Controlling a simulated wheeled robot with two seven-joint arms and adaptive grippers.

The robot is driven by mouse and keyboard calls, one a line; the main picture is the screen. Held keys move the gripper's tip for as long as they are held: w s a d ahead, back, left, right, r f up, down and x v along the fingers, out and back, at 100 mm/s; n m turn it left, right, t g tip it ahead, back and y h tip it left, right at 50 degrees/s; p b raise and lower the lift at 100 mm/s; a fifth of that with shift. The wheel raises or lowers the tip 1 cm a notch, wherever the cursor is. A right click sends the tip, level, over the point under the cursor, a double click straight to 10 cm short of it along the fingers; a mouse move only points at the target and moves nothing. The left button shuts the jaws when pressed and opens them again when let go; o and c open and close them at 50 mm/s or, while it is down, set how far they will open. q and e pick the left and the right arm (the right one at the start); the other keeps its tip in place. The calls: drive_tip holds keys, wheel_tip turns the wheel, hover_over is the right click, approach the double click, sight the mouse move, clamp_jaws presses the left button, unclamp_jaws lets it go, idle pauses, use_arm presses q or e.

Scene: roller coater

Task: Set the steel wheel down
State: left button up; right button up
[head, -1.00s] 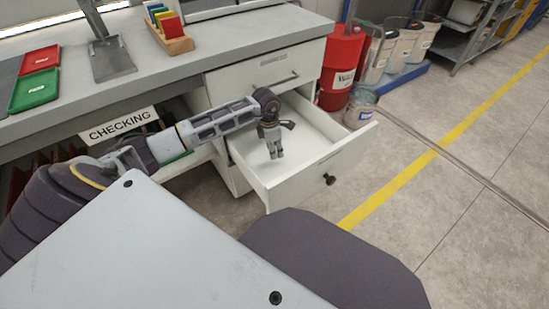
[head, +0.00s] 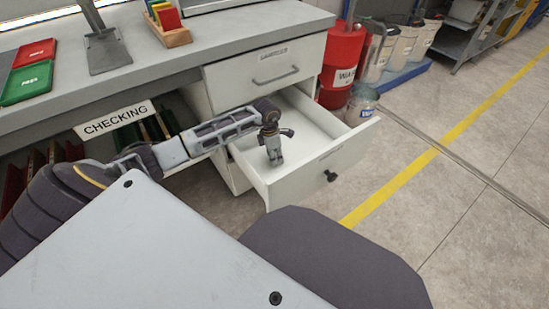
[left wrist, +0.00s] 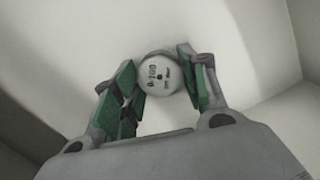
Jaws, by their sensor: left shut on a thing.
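The steel wheel (left wrist: 158,76) shows in the left wrist view as a small pale round disc with dark lettering and a small dark centre. My left gripper (left wrist: 157,85) has its green-padded fingers on either side of the disc and is shut on it. In the head view my left gripper (head: 275,158) points down inside the open white drawer (head: 325,152), over its left part. The wheel cannot be made out in the head view. Whether it touches the drawer floor is not clear. My right gripper is not in view.
The drawer's walls and its front with a dark knob (head: 331,176) surround my left gripper. A closed drawer (head: 270,72) sits above. The grey bench top (head: 160,80) holds red and green trays (head: 27,83). A red drum (head: 342,62) stands beyond.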

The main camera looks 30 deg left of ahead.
use_arm(q)
drive_tip(key=shift+f, duration=0.5)
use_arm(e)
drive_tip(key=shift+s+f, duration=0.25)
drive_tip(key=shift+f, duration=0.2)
use_arm(q)
drive_tip(key=shift+f, duration=0.15)
drive_tip(key=o, duration=1.1)
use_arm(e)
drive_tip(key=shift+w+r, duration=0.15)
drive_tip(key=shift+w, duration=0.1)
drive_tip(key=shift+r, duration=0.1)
use_arm(q)
drive_tip(key=shift+r, duration=0.7)
drive_tip(key=r+p, duration=0.1)
drive_tip(key=r, duration=0.2)
drive_tip(key=r+p, duration=0.1)
drive_tip(key=r, duration=0.3)
drive_tip(key=s+a+r+p, duration=0.1)
drive_tip(key=r, duration=0.2)
drive_tip(key=shift+r+p, duration=0.35)
drive_tip(key=shift+r, duration=0.05)
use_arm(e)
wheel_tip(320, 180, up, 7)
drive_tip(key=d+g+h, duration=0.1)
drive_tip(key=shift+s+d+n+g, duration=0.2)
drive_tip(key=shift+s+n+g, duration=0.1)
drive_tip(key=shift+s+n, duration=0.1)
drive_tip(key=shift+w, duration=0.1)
